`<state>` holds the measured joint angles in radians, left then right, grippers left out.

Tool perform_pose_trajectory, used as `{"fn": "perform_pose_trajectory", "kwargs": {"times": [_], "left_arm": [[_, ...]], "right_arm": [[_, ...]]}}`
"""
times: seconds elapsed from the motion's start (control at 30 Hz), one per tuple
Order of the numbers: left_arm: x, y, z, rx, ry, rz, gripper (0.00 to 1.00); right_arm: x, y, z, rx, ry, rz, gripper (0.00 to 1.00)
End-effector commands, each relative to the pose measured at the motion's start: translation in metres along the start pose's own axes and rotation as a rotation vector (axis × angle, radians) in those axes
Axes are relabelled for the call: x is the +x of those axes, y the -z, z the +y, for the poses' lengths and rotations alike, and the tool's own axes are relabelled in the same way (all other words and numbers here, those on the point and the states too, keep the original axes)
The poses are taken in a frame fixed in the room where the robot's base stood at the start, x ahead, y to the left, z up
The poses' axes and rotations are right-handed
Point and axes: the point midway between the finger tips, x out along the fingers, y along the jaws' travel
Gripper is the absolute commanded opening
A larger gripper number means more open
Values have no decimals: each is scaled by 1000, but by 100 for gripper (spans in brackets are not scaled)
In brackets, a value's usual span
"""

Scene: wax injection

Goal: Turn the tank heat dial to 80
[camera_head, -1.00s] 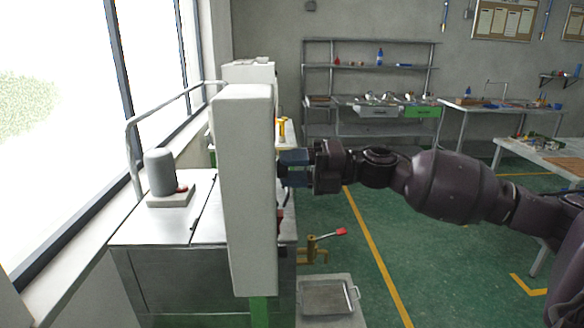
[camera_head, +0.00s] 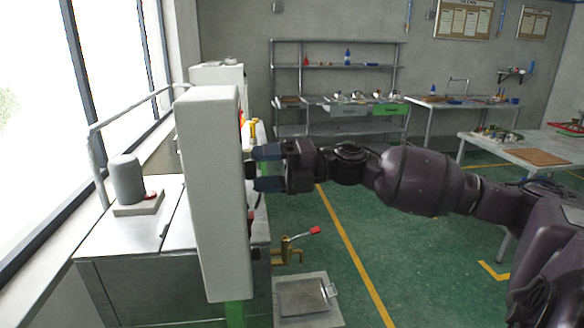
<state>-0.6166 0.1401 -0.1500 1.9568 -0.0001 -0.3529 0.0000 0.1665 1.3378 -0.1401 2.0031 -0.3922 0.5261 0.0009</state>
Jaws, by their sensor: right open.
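The wax injection machine's tall pale control column (camera_head: 209,200) stands at centre left on a metal tank (camera_head: 130,265). Its right-hand face is turned nearly edge-on to me, so the heat dial and its numbers cannot be made out. My right gripper (camera_head: 256,168) reaches in from the right at the upper part of that face. Its two blue-grey fingers are apart, one above the other, with nothing visible between them. The fingertips are close to the face; I cannot tell whether they touch anything. My left gripper is not in view.
A brass tap (camera_head: 288,251) with a red handle juts out low on the right of the tank. A metal tray (camera_head: 303,297) lies below it. Shelving (camera_head: 338,88) and worktables stand at the back. The green floor between is clear.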

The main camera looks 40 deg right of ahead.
Motion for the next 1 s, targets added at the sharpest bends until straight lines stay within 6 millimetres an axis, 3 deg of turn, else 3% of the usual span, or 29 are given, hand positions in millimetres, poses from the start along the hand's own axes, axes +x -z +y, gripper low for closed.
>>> {"fn": "perform_pose_trajectory", "kwargs": {"times": [0.7,1.0], "left_arm": [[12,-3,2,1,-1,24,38],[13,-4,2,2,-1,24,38]], "right_arm": [[-85,0,-1,1,1,-2,65],[-100,0,0,-1,0,-1,65]]}}
